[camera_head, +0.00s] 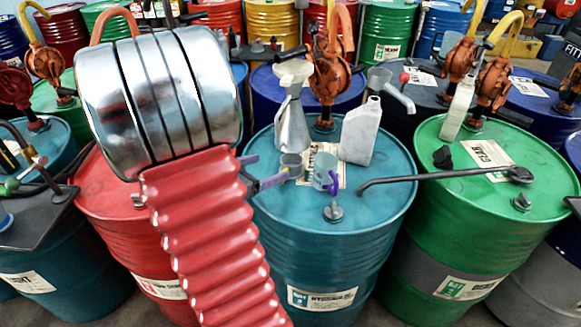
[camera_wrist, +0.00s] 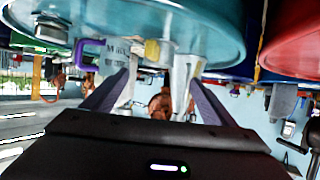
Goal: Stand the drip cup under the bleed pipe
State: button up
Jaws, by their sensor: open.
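A small translucent teal cup with a purple handle (camera_head: 326,172), which I take for the drip cup, stands on the teal drum (camera_head: 350,208). Its purple handle shows at upper left in the wrist view (camera_wrist: 92,47). The dark bleed pipe (camera_head: 440,180) runs left from the green drum; its bent end is over the teal drum's right part, right of the cup. My gripper (camera_head: 258,172) is open at the teal drum's left side, left of the cup. Its two fingers show apart in the wrist view (camera_wrist: 155,95), with nothing clearly gripped.
A metal can with a funnel (camera_head: 292,122) and a pale jug (camera_head: 361,132) stand behind the cups. A bung (camera_head: 333,212) sits in front. Drums with orange pumps (camera_head: 329,75) crowd behind.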

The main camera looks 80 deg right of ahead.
aim_at(288, 162)
jog(key=shift+x, duration=3.35)
jog(key=shift+f, duration=0.1)
jog(key=shift+x, duration=2.6)
jog(key=shift+s+a+f, duration=0.1)
jog(key=c, duration=1.3)
jog(key=shift+r, duration=5)
